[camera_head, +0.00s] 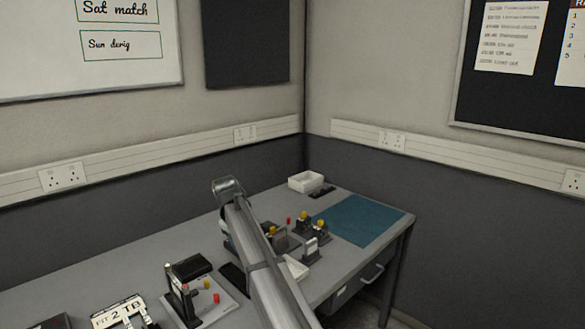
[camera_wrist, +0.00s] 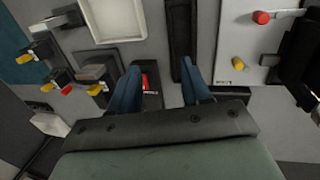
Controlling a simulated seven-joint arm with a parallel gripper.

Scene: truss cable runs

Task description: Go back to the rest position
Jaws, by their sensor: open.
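My gripper (camera_wrist: 160,76) shows in the wrist view as two blue fingers, spread apart with nothing held between them. It points down over the grey bench (camera_head: 118,277). A small dark block with a red part and a label (camera_wrist: 150,93) lies beneath, close beside the left finger; I cannot tell the height above it. A dark narrow tray (camera_wrist: 183,35) lies beyond the right finger. In the head view my own arm crosses the bench and hides the gripper.
Several dark fixtures with yellow knobs (camera_head: 304,218) stand near a blue mat (camera_head: 357,221). A white tray (camera_head: 305,181) sits at the back corner. A light plate with red and yellow pegs (camera_head: 209,296) and a dark box (camera_head: 191,268) are left of my arm.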

